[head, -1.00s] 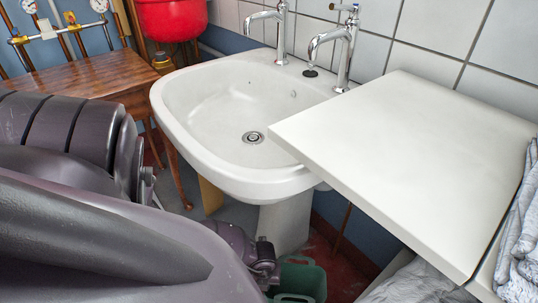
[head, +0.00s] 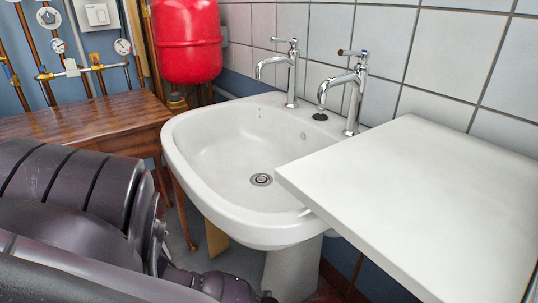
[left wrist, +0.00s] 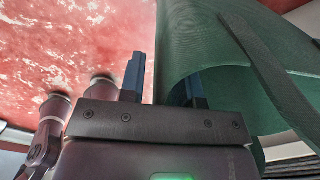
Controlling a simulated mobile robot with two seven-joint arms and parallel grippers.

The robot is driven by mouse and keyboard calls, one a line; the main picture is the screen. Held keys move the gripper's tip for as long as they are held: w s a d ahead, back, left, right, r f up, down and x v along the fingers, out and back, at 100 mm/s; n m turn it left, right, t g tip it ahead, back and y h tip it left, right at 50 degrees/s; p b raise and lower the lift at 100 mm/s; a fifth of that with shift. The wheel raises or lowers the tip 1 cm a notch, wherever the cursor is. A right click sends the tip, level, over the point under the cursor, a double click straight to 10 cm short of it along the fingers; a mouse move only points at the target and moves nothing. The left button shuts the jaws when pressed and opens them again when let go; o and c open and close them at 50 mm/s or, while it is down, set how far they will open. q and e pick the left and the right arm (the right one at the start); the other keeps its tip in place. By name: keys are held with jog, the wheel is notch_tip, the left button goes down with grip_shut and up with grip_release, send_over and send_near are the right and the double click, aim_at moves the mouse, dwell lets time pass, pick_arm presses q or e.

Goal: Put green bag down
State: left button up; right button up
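The green bag (left wrist: 230,60) fills the right side of the left wrist view, close to my left gripper (left wrist: 163,75). Its curved wall passes by the right finger, and a darker strap-like band runs down it. The left finger stands clear of the bag, with red floor showing between that finger and the bag's edge. The two fingers are apart. In the head view the bag is out of sight, and my left arm runs down past the lower edge near the basin's foot. My right gripper is in neither view.
A white basin (head: 185,165) with two taps stands in the middle. A white board (head: 430,200) juts out at its right. Red speckled floor (left wrist: 70,45) shows in the wrist view.

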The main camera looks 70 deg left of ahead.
pick_arm(q)
jog(key=shift+r, duration=0.1)
jog(key=shift+w+r, duration=0.1)
jog(key=shift+r, duration=0.2)
notch_tip(320, 180, up, 10)
jog(key=p, duration=0.5)
jog(key=shift+a, duration=0.1)
jog(key=shift+s+r+p, duration=0.3)
jog(key=shift+r+p, duration=0.2)
jog(key=shift+r, duration=0.3)
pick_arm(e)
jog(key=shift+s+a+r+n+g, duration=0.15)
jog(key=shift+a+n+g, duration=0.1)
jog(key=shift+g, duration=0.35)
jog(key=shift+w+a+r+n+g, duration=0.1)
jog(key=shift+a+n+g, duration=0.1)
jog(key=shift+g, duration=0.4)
pick_arm(q)
jog(key=shift+s, duration=0.1)
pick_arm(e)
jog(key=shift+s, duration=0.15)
